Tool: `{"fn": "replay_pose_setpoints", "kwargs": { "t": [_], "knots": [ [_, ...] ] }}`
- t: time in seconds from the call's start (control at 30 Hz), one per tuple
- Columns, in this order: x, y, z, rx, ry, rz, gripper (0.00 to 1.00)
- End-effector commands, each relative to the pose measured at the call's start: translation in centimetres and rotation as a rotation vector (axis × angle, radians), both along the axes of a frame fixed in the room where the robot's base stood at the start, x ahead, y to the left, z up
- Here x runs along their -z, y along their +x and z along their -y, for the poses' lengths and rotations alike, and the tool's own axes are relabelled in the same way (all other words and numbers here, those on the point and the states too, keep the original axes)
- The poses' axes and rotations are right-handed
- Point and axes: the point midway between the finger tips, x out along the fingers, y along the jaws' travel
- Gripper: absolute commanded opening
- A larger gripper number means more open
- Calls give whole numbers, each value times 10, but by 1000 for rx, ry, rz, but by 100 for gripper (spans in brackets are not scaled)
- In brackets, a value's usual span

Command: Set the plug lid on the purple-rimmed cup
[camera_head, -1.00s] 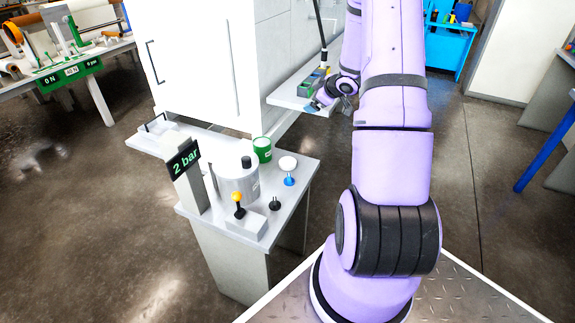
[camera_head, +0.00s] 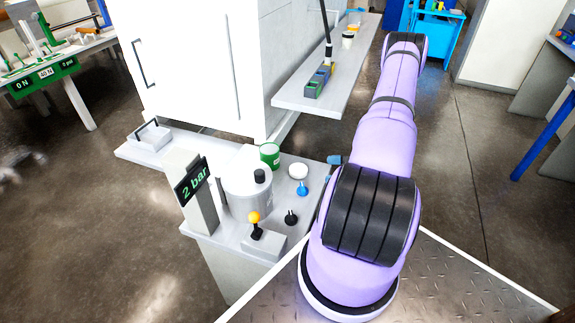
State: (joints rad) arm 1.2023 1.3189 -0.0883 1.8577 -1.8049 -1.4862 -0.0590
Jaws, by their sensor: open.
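I cannot make out a purple-rimmed cup or a plug lid for certain in the head view. A small pale cup (camera_head: 347,41) stands far back on the long shelf; its rim is too small to tell its colour. My gripper (camera_head: 335,160) is mostly hidden behind my purple arm. Only a blue tip shows at the right edge of the grey bench. It is open, and I see nothing held.
The grey bench (camera_head: 140,152) carries a metal pot (camera_head: 246,190), a green can (camera_head: 269,155), a "2 bar" display (camera_head: 191,182), a yellow-knobbed lever (camera_head: 254,218) and small knobs. A white cabinet (camera_head: 190,60) stands behind.

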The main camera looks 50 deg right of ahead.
Motion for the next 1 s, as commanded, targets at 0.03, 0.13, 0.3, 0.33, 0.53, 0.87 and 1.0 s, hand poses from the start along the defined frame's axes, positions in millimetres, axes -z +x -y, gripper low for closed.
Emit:
{"fn": "replay_pose_setpoints", "kwargs": {
  "t": [0.03,0.13,0.3,0.33,0.53,0.87,1.0],
  "knots": [
    [2,-2,-1,-1,8,3,100],
    [3,1,-5,-3,13,7,100],
    [6,19,-17,-5,12,8,100],
    [7,23,-19,-5,12,7,100],
    [10,42,-32,-4,11,6,100],
    [16,69,-48,-5,12,5,100],
    [18,84,-57,-3,11,6,100]
  ]
}}
